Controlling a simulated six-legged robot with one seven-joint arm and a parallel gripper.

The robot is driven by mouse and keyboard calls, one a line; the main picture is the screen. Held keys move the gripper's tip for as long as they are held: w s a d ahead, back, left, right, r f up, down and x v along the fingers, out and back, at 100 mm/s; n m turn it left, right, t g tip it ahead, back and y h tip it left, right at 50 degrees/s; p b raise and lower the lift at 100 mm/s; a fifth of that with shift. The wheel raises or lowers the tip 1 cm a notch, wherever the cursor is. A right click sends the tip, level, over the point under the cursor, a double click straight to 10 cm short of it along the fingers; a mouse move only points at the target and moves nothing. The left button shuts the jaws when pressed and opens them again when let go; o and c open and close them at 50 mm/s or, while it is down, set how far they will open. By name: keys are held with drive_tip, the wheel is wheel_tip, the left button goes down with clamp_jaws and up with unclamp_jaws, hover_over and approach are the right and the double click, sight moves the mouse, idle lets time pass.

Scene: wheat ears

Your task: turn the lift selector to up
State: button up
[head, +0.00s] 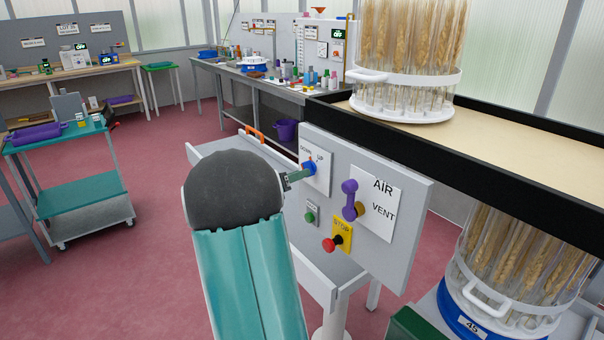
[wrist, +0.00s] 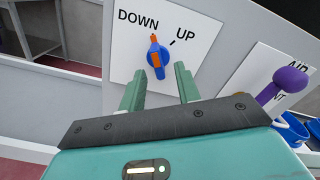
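The lift selector (wrist: 157,64) is a blue knob with an orange pointer on a white plate (head: 318,180) marked DOWN and UP. In the wrist view its pointer is turned toward DOWN, away from the black tick by UP. In the head view the selector (head: 309,168) sits at the upper left of the grey panel. My gripper (wrist: 160,87) is open, its two green fingers apart and empty, short of the knob and slightly below it in the wrist view. In the head view my gripper (head: 295,176) is just left of the knob; contact cannot be told.
The grey panel (head: 412,186) also carries a purple AIR/VENT lever (head: 349,198), a green button (head: 311,216) and a red STOP button (head: 330,244). A shelf with a rack of wheat tubes (head: 405,105) stands right; another rack (head: 500,300) is below. A teal cart (head: 70,190) stands left.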

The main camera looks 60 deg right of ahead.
drive_tip(key=shift+x, duration=1.15)
clamp_jaws()
